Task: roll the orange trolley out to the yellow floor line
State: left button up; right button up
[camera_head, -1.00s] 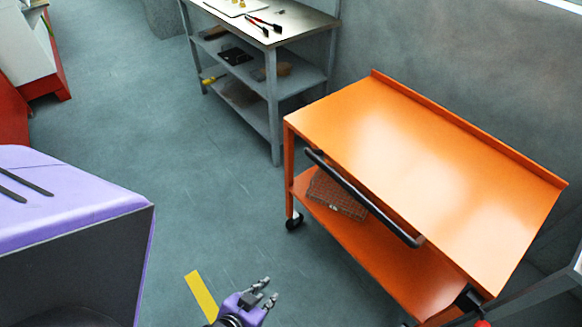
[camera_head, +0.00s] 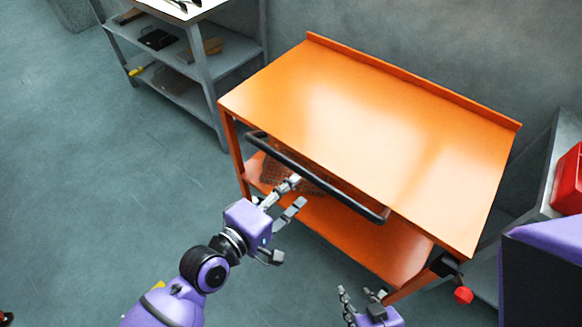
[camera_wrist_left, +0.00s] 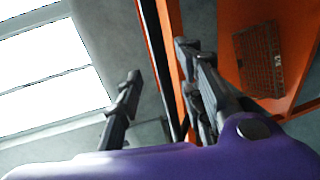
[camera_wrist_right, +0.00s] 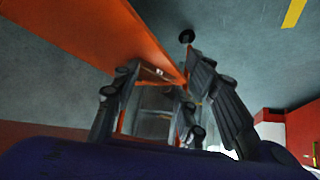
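The orange trolley (camera_head: 370,130) stands by the wall, its black bar handle (camera_head: 310,172) along the near side. My left gripper (camera_head: 298,193) is open and empty just in front of the handle's left half. In the left wrist view a dark bar, probably the handle (camera_wrist_left: 157,70), shows between the spread fingers; I cannot tell whether they touch it. My right gripper (camera_head: 362,293) is open and empty, low in front of the trolley's right part. The yellow floor line (camera_wrist_right: 294,12) shows in the right wrist view; my left arm mostly hides it in the head view.
A wire basket (camera_wrist_left: 258,60) sits on the trolley's lower shelf. A red knob (camera_head: 463,295) hangs at its near right corner. A grey shelf table (camera_head: 205,65) stands at the back left. A red box (camera_head: 567,180) is on a grey stand at right.

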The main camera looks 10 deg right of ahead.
aim_at(305, 178)
pick_arm(q)
jog(key=x, duration=0.7)
jog(key=shift+w+d+f, duration=0.1)
jog(key=shift+d, duration=0.1)
grip_shut()
